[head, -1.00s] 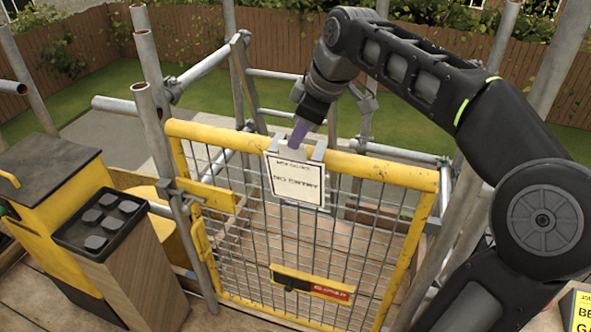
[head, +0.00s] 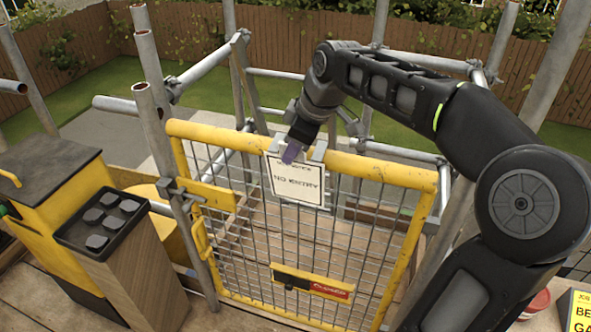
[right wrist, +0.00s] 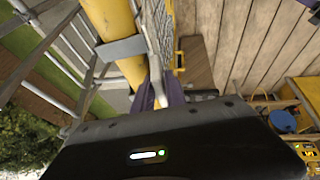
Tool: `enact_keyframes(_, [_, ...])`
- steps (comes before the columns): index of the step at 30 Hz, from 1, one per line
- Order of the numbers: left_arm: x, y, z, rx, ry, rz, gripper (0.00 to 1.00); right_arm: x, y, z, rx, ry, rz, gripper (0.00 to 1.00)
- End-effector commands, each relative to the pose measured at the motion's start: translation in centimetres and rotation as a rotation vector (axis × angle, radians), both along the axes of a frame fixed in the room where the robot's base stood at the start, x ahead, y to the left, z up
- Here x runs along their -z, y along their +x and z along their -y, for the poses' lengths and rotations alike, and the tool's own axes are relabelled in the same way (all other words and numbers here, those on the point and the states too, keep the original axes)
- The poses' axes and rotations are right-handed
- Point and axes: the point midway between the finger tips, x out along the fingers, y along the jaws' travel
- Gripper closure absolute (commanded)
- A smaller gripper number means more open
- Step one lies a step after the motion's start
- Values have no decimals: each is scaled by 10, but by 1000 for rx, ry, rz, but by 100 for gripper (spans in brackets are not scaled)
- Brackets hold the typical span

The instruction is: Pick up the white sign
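The white sign (head: 297,182) reading "NO ENTRY" hangs by grey hooks from the top bar of the yellow mesh gate (head: 390,172). My right gripper (head: 291,153) is at the sign's top edge, its purple finger overlapping the upper part of the sign. In the right wrist view the purple fingertips of the gripper (right wrist: 160,93) lie on either side of the sign's thin edge, close to a grey hook (right wrist: 122,48) over the yellow bar. I cannot tell whether the fingers press on the sign. My left gripper is not in view.
Scaffold poles (head: 155,125) stand around the gate. A yellow cabinet (head: 45,215) and a wooden box with a black studded top (head: 103,222) stand at left. A red and yellow latch plate (head: 312,284) is low on the gate. A yellow notice (head: 580,312) is at lower right.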

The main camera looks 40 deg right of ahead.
Motion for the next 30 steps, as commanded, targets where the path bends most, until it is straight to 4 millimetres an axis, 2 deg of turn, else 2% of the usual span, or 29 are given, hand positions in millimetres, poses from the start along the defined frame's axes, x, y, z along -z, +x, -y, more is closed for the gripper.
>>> enact_keyframes(6, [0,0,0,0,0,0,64,0,0,0,0,0,0,84])
enact_keyframes(12, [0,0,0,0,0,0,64,0,0,0,0,0,0,100])
enact_keyframes(30, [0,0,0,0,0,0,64,0,0,0,0,0,0,100])
